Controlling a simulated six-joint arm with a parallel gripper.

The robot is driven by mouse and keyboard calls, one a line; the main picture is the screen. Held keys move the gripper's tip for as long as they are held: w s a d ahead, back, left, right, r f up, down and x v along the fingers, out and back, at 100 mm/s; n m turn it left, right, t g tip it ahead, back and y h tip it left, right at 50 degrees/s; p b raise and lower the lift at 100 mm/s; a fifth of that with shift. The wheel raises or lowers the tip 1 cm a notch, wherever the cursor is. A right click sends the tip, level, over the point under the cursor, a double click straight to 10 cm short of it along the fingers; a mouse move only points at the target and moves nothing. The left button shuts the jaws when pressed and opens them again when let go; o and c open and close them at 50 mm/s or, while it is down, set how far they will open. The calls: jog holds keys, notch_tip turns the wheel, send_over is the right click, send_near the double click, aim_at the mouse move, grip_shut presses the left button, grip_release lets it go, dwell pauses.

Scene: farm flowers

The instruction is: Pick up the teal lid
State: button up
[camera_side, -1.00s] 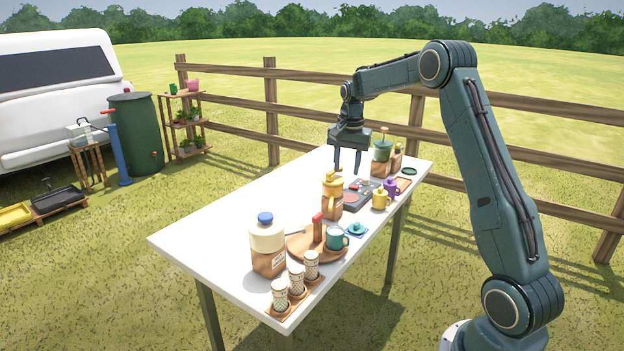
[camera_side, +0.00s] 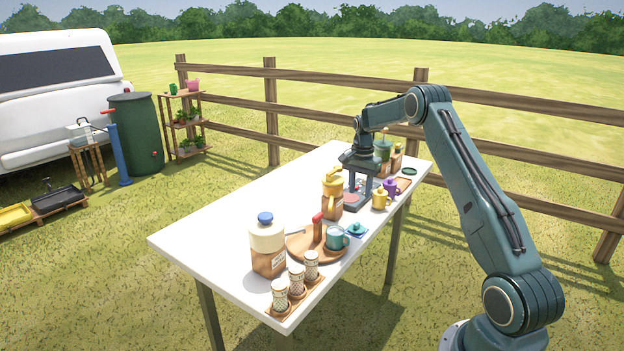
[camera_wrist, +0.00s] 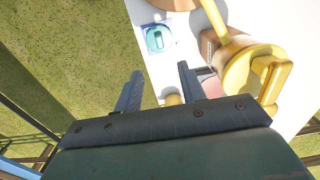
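The teal lid (camera_side: 356,227) lies on a small blue square mat (camera_side: 347,234) near the table's right-hand edge, beside the teal mug (camera_side: 336,239). In the wrist view the lid (camera_wrist: 155,42), with a pale raised bar or slot on it, is at the top, ahead of the fingertips. My gripper (camera_side: 360,186) is open and empty, behind the yellow-topped jug in the side view and apart from the lid. In the wrist view both fingers (camera_wrist: 159,73) show, with clear space between them.
A yellow-topped jug (camera_side: 331,205) stands close to my gripper; it fills the right of the wrist view (camera_wrist: 260,65). A yellow pot (camera_side: 380,201) and purple pot (camera_side: 390,188) are nearby. A round wooden tray (camera_side: 300,249) adjoins the lid's mat. The table's left side is clear.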

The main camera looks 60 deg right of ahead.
send_over(357, 223)
jog(key=shift+d+f, duration=0.1)
jog(key=shift+f, duration=3.4)
jog(key=shift+f, duration=0.1)
jog(key=shift+f, duration=2.5)
grip_shut()
